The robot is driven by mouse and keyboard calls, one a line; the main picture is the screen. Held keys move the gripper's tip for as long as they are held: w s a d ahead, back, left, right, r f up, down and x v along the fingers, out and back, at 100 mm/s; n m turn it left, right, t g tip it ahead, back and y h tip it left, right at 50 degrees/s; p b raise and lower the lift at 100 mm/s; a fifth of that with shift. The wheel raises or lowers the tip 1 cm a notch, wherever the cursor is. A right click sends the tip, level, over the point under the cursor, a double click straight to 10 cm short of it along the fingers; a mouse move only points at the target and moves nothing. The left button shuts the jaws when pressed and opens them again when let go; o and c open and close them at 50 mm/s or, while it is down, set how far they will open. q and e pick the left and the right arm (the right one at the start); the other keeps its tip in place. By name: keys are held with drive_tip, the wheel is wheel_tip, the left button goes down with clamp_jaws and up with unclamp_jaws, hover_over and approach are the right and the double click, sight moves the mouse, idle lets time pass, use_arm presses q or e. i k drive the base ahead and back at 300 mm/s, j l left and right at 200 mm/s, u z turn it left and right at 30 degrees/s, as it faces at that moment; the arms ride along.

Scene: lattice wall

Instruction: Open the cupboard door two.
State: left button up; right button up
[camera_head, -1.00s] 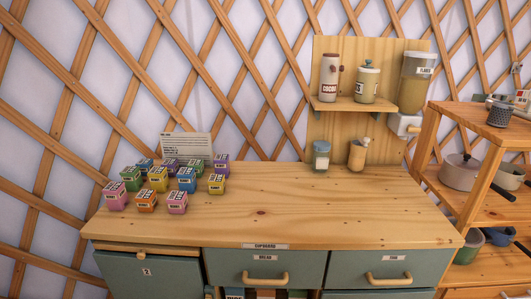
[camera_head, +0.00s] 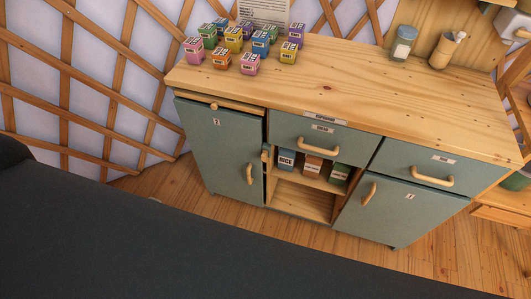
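The cupboard (camera_head: 395,100) has a wooden top and grey-green fronts. Cupboard door two (camera_head: 212,150) is the left door, with a small label marked 2 near its top. Its light wooden handle (camera_head: 249,173) stands upright near its right edge. The door looks shut or almost shut; I cannot tell whether it is slightly ajar. Neither of my grippers is in view, and nothing touches the handle.
Door one (camera_head: 410,212) and two drawers, left (camera_head: 305,137) and right (camera_head: 420,163), look shut. An open middle shelf holds several boxes (camera_head: 286,160). Small coloured boxes (camera_head: 221,58), a jar (camera_head: 403,43) and a wooden pot (camera_head: 445,50) stand on top. Wooden floor (camera_head: 150,187) shows at left.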

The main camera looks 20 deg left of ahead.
sight(226, 145)
drive_tip(key=k+u, duration=0.15)
drive_tip(key=u, duration=0.8)
